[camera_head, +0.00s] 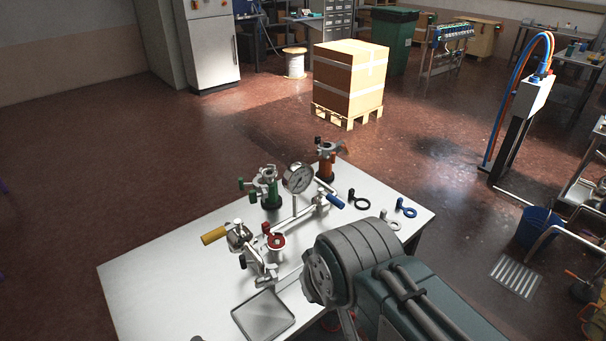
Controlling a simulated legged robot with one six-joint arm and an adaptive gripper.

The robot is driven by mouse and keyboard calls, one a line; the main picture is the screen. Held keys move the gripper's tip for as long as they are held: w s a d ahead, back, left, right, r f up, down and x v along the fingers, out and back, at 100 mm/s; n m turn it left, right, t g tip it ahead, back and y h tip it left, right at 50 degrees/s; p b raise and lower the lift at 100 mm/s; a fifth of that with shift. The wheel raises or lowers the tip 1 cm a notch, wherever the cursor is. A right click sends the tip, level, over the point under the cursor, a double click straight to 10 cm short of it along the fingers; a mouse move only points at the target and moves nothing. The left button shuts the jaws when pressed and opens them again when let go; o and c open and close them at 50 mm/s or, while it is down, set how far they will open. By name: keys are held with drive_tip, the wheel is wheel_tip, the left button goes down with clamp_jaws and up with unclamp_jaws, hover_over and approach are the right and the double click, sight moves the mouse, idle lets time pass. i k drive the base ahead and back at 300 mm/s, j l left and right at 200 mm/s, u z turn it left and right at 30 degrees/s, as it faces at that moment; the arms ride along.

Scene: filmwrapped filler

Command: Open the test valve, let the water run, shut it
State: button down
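A metal pipe assembly stands on the white table (150,275). It has a round pressure gauge (298,178) on top. A yellow lever handle (213,236) points left at its near left end, and a blue lever handle (336,201) points right at its far end. A red round part (275,240) sits at the near end. I cannot tell which handle is the test valve. No running water shows. A shallow grey tray (263,315) lies in front. My arm covers the table's near right part; my gripper does not show.
A boxed pallet (350,80) stands beyond; a blue bucket (538,228) stands right. The table's left is clear.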

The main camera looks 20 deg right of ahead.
sight(331, 198)
drive_tip(key=i+l, duration=0.1)
drive_tip(key=l, duration=0.3)
drive_tip(key=i+l, duration=0.15)
drive_tip(key=l, duration=0.3)
drive_tip(key=i+l, duration=0.1)
drive_tip(key=l, duration=0.3)
drive_tip(key=z, duration=0.05)
